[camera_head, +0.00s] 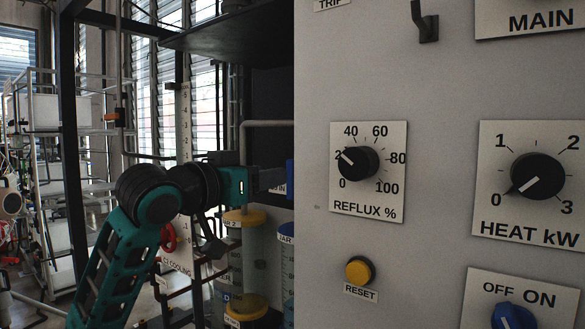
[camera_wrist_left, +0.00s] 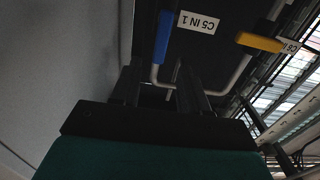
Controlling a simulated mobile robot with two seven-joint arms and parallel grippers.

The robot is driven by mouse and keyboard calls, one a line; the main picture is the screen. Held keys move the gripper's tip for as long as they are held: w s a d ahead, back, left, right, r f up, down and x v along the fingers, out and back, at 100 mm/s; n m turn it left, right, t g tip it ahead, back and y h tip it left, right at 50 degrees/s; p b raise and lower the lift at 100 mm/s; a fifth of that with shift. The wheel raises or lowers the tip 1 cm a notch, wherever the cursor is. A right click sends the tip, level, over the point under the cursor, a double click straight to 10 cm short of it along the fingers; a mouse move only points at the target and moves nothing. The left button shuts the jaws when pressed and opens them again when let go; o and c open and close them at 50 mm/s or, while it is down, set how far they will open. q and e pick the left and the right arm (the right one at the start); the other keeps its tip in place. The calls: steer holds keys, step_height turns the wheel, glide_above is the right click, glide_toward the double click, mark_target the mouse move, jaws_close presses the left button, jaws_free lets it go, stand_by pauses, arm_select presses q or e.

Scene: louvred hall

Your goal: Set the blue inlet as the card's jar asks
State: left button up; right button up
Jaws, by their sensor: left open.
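A blue inlet lever (camera_wrist_left: 164,36) hangs on a grey pipe beside a label reading "C5 IN 1" in the left wrist view. In the head view only a blue sliver (camera_head: 290,173) of it shows at the panel's edge. My left gripper (camera_wrist_left: 158,92) is open, its two dark fingers pointing toward the blue lever, with nothing between them. In the head view the gripper (camera_head: 268,180) is partly lost against the dark background. A yellow-lidded jar (camera_head: 247,262) and a blue-lidded jar (camera_head: 287,265) stand below it. No readable card naming a jar shows. My right gripper is not in view.
A yellow lever (camera_wrist_left: 259,42) sits right of the blue one. A large grey panel (camera_head: 450,90) fills the right, with a reflux dial (camera_head: 358,162), a heat dial (camera_head: 537,178) and a yellow reset button (camera_head: 359,270). A marked upright scale (camera_head: 178,130) stands behind my arm.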

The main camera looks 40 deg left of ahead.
mark_target(289, 172)
arm_select(q)
steer(key=w, duration=0.2)
steer(key=w+p, duration=0.1)
steer(key=w, duration=0.1)
steer(key=w+p, duration=0.1)
steer(key=w, duration=0.1)
steer(key=shift+w+a+r, duration=0.1)
steer(key=shift+a, duration=0.25)
jaws_close()
stand_by(1.0)
